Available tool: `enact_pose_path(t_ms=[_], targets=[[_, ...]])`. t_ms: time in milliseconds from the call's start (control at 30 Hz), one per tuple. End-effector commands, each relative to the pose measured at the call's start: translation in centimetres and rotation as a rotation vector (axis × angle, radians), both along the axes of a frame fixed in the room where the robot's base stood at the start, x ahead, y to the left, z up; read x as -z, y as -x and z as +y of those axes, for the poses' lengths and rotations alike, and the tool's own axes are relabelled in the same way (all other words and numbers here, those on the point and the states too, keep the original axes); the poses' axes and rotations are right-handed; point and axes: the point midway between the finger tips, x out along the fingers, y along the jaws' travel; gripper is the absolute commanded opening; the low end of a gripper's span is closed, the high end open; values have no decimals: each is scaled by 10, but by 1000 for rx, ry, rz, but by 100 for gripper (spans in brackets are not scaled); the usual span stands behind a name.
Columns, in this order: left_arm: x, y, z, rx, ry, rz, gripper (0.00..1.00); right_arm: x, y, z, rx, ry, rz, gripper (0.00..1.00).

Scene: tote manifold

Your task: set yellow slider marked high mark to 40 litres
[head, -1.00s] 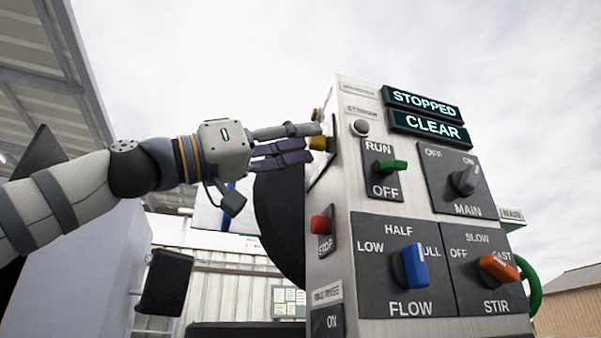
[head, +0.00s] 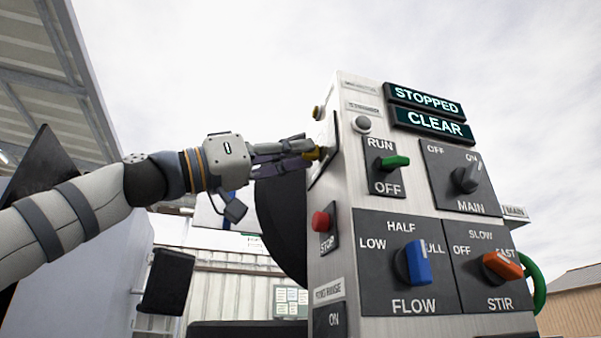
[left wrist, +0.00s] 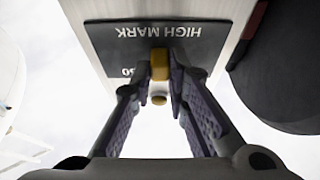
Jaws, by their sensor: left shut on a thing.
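The yellow slider (left wrist: 160,66) sits on a dark plate (left wrist: 110,45) lettered HIGH MARK, which reads upside down in the left wrist view. A number ending in 50 shows at the plate's lower edge; other scale marks are hidden, so I cannot read the setting. My left gripper (left wrist: 160,95) is shut on the slider, one finger on each side. In the head view the left gripper (head: 312,152) is at the panel's left side face, with a bit of the yellow slider (head: 322,153) showing at its fingertips. My right gripper is not in view.
The control panel (head: 352,190) carries STOPPED and CLEAR displays (head: 430,122), a green RUN/OFF switch (head: 395,162), a blue FLOW knob (head: 415,263) and an orange STIR knob (head: 502,265). A red STOP button (head: 321,221) sits below the gripper.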

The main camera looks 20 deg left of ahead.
Motion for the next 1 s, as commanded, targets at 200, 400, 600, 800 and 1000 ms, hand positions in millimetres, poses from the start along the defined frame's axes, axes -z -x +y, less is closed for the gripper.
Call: enact_pose_path(t_ms=[200,400,600,800,1000], targets=[[0,1,-1,2,-2,0,0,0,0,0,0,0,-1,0],[0,1,-1,1,-3,0,35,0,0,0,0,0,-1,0],[0,1,0,1,-2,0,35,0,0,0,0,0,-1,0],[12,18,27,-2,0,-2,35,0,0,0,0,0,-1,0],[33,47,67,1,0,-2,35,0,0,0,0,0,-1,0]])
